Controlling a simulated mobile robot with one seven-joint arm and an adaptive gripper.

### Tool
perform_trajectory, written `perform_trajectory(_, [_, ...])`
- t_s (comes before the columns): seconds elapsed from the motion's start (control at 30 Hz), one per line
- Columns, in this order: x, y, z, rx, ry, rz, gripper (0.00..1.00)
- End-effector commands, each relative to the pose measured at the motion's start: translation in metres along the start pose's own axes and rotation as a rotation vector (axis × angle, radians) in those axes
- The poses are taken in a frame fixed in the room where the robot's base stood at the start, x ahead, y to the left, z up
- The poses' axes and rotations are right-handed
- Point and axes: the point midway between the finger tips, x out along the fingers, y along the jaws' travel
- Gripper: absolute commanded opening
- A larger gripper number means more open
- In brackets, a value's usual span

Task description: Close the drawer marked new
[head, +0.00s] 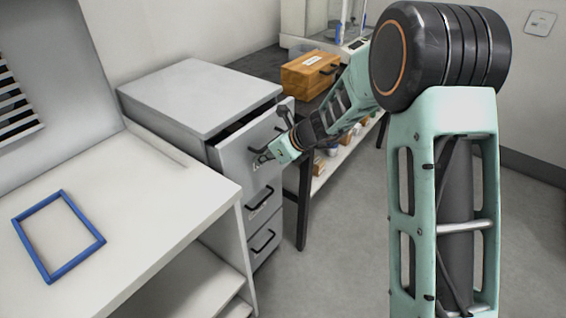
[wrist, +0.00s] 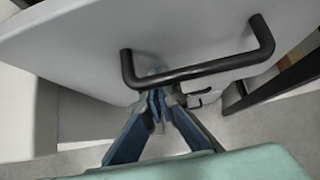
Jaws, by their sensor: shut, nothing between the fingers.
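The grey cabinet (head: 185,97) has its top drawer (head: 232,150) pulled out, with a dark gap behind the front panel. A label on this drawer is mostly hidden by my gripper, so I cannot read it. My gripper (head: 264,156) is shut and empty at the drawer's front face. In the wrist view, the shut fingertips (wrist: 157,92) are beside the black bar handle (wrist: 200,70), close to the grey drawer front (wrist: 90,45). I cannot tell whether they touch it. The lower drawers (head: 262,218) look closed.
A white table (head: 150,185) with a blue frame (head: 58,238) stands at the left. Behind my arm, a dark table (head: 262,64) holds a wooden box (head: 309,73) and a balance. The grey floor (head: 335,240) is clear in front of the cabinet.

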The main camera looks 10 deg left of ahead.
Motion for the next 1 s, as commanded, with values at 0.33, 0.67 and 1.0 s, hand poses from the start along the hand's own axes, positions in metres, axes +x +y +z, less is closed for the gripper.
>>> perform_trajectory(0.33, [0.032,0.000,0.034,-0.001,0.000,0.001,0.00])
perform_trajectory(0.67, [0.039,0.000,0.040,-0.002,-0.002,-0.001,0.00])
perform_trajectory(1.0, [0.038,0.000,0.042,-0.002,-0.006,-0.001,0.00])
